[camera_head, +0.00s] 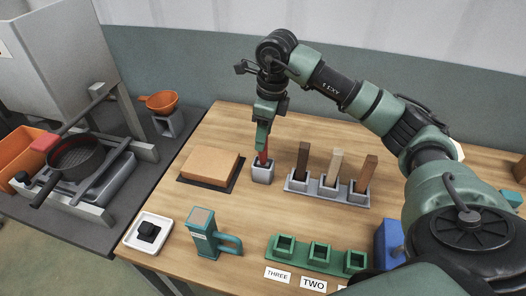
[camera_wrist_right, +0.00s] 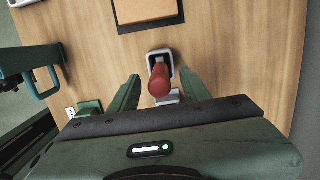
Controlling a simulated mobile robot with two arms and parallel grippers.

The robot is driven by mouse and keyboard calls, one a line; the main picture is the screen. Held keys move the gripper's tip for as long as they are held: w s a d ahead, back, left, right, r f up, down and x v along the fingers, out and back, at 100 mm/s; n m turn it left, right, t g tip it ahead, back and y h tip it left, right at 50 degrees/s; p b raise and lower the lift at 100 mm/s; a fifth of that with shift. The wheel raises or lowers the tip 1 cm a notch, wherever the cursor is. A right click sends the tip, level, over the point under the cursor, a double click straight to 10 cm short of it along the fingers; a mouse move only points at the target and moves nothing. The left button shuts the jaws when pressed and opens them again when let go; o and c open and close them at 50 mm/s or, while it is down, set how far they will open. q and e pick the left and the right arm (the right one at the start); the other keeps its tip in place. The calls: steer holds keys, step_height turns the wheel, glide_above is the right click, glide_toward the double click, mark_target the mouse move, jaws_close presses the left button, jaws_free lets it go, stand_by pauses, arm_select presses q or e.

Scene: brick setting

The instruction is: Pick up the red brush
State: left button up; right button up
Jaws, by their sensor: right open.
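The red brush (camera_head: 264,158) stands upright in a small grey square holder (camera_head: 262,174) on the wooden table. In the right wrist view the brush (camera_wrist_right: 160,80) shows as a red rounded end over the holder (camera_wrist_right: 159,55). My right gripper (camera_head: 263,140) points down from above at the brush, and its fingers hide the upper part of the brush in the head view. In the right wrist view the gripper (camera_wrist_right: 160,78) is open, with one finger on either side of the brush and gaps between. My left gripper is not in view.
A grey rack (camera_head: 327,193) with three wooden blocks stands right of the holder. An orange-brown slab on a dark mat (camera_head: 184,180) lies to the left. A teal mug-like object (camera_head: 203,235), a white tray (camera_head: 161,220) and a green three-socket rack (camera_head: 300,262) stand nearer.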

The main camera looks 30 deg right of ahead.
mark_target(263, 155)
steer(key=f, duration=0.3)
steer(key=shift+w+a+f+p, duration=0.15)
steer(key=shift+w+f+p, duration=0.1)
steer(key=shift+f+p, duration=0.15)
jaws_close()
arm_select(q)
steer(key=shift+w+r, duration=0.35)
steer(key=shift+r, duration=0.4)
arm_select(e)
steer(key=shift+r, duration=0.2)
